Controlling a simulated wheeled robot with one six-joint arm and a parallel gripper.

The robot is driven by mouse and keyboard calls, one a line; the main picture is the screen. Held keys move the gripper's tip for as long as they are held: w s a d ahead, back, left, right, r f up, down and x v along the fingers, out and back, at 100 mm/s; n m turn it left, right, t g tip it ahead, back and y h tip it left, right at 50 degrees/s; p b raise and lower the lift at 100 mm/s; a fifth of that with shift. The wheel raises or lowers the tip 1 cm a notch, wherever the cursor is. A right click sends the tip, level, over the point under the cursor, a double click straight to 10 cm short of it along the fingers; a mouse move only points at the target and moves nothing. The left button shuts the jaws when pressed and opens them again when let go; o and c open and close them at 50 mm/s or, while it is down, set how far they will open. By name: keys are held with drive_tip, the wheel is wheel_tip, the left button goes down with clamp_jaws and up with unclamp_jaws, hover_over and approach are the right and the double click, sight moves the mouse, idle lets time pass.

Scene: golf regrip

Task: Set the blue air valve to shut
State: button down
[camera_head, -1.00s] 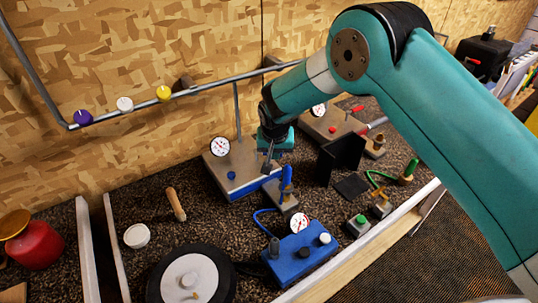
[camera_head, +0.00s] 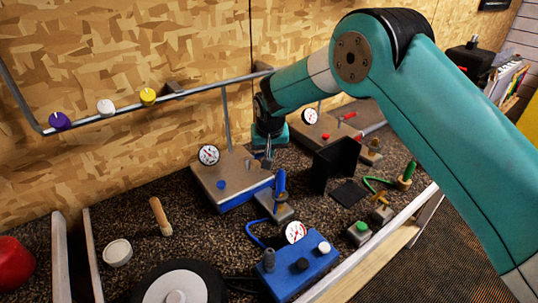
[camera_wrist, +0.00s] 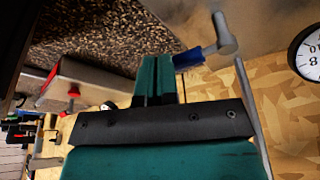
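The blue air valve appears in the wrist view as a short blue lever (camera_wrist: 188,60) on a grey post (camera_wrist: 226,36). Its left end meets or passes behind my right-hand fingertip; I cannot tell whether they touch. My gripper (camera_wrist: 157,68) has its teal fingers together with a thin dark slit between them, and nothing shows between them. In the head view my gripper (camera_head: 267,160) points down over the right side of the blue-edged grey station (camera_head: 238,188), hiding most of the lever there. This station has a blue button (camera_head: 221,184) and a dial gauge (camera_head: 208,155).
A red-marked station with a red lever (camera_head: 348,116) stands behind to the right. An upright blue handle (camera_head: 280,182) stands in front, near a blue box (camera_head: 303,268) with hose and gauge. A pipe rail (camera_head: 190,91) runs behind.

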drive_tip(key=shift+w+d, duration=0.1)
idle(0.5)
drive_tip(key=s+d+r+n+y+p, duration=0.1)
drive_tip(key=s+r+p, duration=0.1)
drive_tip(key=s+r, duration=0.35)
drive_tip(key=s+d+r+p, duration=0.2)
drive_tip(key=r, duration=0.7)
drive_tip(key=s+d+r+n+g+y+b, duration=0.1)
drive_tip(key=s+d+r+n, duration=0.1)
drive_tip(key=s, duration=0.9)
drive_tip(key=s+d+r+n+g+y+b, duration=0.1)
drive_tip(key=s+d+r+n, duration=0.1)
drive_tip(key=s, duration=0.9)
drive_tip(key=s+d+r+n+g+y+b, duration=0.1)
drive_tip(key=s+d+r, duration=0.1)
drive_tip(key=s, duration=0.9)
drive_tip(key=shift+s+n+b, duration=0.2)
drive_tip(key=shift+n+b, duration=0.1)
drive_tip(key=shift+n, duration=0.1)
